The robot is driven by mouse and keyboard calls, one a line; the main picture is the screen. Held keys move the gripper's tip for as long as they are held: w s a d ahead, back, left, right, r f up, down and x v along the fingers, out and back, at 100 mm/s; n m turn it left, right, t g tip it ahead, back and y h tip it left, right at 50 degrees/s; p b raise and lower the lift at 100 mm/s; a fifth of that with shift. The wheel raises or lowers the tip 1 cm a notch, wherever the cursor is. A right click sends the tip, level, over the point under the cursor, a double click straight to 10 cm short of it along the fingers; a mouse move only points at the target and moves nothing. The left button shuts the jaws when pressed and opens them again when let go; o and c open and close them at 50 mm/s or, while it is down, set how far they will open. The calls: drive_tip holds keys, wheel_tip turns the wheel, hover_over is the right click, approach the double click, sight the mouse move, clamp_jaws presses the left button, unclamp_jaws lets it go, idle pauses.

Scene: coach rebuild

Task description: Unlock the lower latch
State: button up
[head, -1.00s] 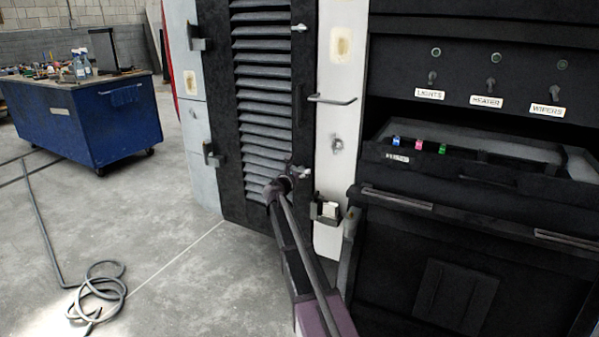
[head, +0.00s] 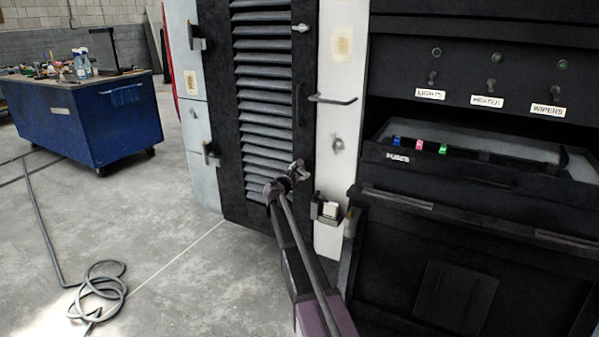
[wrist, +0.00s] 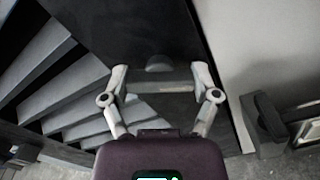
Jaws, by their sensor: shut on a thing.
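The lower latch (wrist: 160,87) is a pale grey bar near the right edge of the dark louvred door (head: 228,120). In the wrist view, my gripper (wrist: 160,78) has a finger at each end of the bar and is shut on it. A rounded grey knob shows just beyond the bar's middle. The louvres run slanted in the wrist view, so my gripper is rolled relative to the door. In the head view my gripper (head: 297,170) covers most of the lower latch. The upper latch (head: 301,28) points sideways across the door's edge.
A bar handle (head: 332,99) sticks out from the white post above my gripper. A small holder with a pale block (head: 329,210) is low on the post. The dark console with the fuse tray (head: 480,160) stands to the right. A hose coils on open floor at left.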

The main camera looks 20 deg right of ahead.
drive_tip(key=m, duration=0.6)
drive_tip(key=shift+d+m, duration=0.15)
drive_tip(key=shift+m, duration=0.15)
drive_tip(key=m, duration=0.6)
drive_tip(key=shift+s, duration=0.1)
drive_tip(key=o, duration=1)
drive_tip(key=shift+v, duration=6.05)
